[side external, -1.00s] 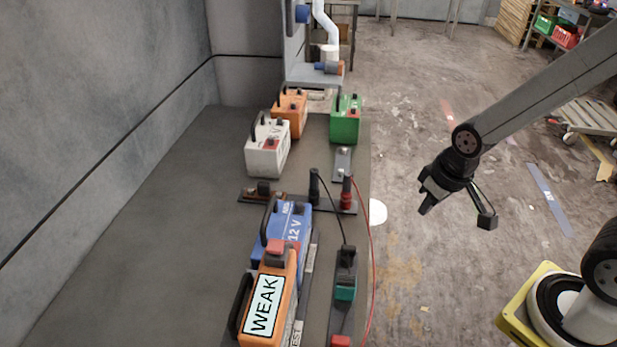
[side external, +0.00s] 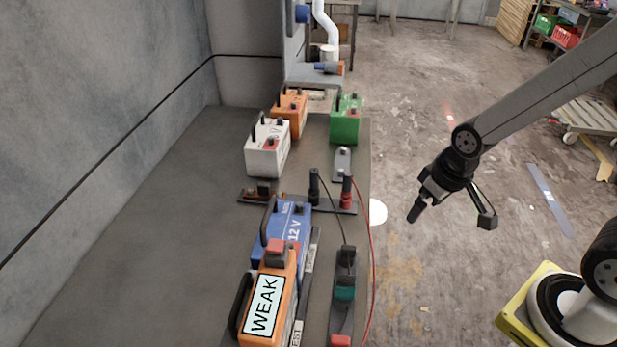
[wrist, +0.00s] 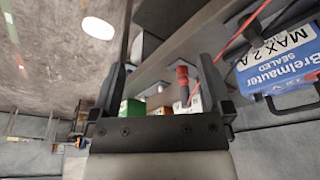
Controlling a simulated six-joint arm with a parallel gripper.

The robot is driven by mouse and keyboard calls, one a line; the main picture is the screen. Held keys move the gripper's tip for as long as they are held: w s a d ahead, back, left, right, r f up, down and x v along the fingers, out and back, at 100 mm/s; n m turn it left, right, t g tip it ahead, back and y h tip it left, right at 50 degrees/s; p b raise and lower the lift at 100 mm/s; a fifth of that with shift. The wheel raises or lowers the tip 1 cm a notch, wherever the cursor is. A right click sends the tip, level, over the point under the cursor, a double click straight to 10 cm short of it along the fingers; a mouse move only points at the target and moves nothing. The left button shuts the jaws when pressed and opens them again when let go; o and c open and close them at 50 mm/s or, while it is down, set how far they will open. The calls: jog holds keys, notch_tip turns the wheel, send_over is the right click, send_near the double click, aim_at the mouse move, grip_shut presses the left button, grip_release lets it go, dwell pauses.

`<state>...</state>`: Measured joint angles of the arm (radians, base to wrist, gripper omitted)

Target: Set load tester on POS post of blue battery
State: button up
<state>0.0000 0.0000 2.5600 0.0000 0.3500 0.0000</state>
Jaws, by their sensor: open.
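The blue battery (side external: 283,230), marked 12 V, stands on the bench behind the orange WEAK battery (side external: 268,305). It also shows at the right of the wrist view (wrist: 280,65). I cannot make out which post is POS. A black and teal device (side external: 344,285), perhaps the load tester, lies to their right with a black cable. A red-handled probe (side external: 346,190) and a black-handled one (side external: 314,186) stand upright in a rack behind it. My gripper (side external: 418,208) is open and empty, right of the bench. In the wrist view the red handle (wrist: 183,83) appears between my fingers (wrist: 163,66), beyond them.
A white battery (side external: 268,150), an orange one (side external: 290,112) and a green one (side external: 345,120) stand at the bench's far end. A red cable (side external: 372,260) loops along the right edge. The left bench top (side external: 170,230) is clear.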

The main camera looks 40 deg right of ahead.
notch_tip(320, 180, up, 11)
jog(key=m+g, duration=0.2)
jog(key=m, duration=0.6)
send_over(269, 287)
jog(key=shift+w+d+r, duration=0.1)
jog(key=shift+w+d, duration=0.05)
jog(key=shift+d, duration=0.05)
jog(key=shift+s+a+r+m+g, duration=0.1)
jog(key=shift+s+a+m+g, duration=0.25)
jog(key=shift+m, duration=0.15)
jog(key=shift+w+d+f, duration=0.1)
jog(key=shift+f, duration=1.9)
jog(key=shift+w+d+f, duration=0.1)
jog(key=shift+f, duration=1.85)
jog(key=shift+r, duration=0.1)
grip_shut()
